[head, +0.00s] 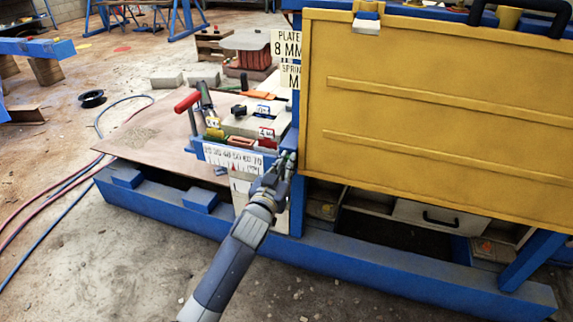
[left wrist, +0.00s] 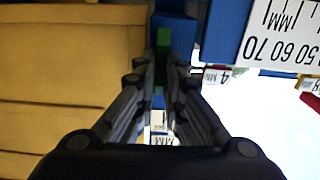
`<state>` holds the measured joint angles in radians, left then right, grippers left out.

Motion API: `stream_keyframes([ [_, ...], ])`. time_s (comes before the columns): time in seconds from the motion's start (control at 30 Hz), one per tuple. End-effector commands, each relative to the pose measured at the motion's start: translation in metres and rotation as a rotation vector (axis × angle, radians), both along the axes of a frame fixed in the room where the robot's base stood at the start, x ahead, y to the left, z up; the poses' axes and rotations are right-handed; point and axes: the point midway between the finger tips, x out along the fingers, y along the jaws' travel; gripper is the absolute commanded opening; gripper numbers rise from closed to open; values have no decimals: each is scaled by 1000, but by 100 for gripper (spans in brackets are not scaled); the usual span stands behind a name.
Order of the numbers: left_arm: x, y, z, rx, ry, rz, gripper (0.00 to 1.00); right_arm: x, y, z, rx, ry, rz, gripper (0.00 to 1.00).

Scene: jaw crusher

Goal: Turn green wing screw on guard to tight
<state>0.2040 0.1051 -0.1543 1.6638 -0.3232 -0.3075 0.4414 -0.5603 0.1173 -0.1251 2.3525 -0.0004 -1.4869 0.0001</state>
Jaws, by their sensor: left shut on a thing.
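The guard (head: 440,115) is a large yellow ribbed panel on the blue machine frame. It also fills the left side of the left wrist view (left wrist: 70,75). The green wing screw (left wrist: 159,97) sits by the guard's left edge, between my fingers, and mostly hidden by them. My left gripper (head: 285,162) reaches up to the blue post beside that edge. In the left wrist view its fingers (left wrist: 160,85) are closed in on the green screw. The screw's angle cannot be told. My right gripper is in neither view.
A white number scale (head: 233,160) is close left of the gripper. A red-handled lever (head: 187,102) and small tagged parts stand on the bench behind it. A blue base beam (head: 400,270) runs below. Hoses (head: 60,205) lie on the floor at left.

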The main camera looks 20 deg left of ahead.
Motion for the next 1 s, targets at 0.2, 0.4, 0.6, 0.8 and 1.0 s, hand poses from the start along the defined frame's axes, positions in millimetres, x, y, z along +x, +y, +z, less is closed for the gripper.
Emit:
stream_keyframes([
  [0.2,0,-1,1,41,0,0,0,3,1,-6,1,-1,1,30],
  [0.4,0,-2,1,154,-2,0,0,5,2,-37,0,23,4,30],
  [0.6,0,-5,1,325,-8,0,0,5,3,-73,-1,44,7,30],
  [0.8,-1,-8,-2,517,-15,-1,0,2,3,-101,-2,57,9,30],
  [1.0,-1,-11,-4,707,-22,-1,0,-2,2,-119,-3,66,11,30],
])
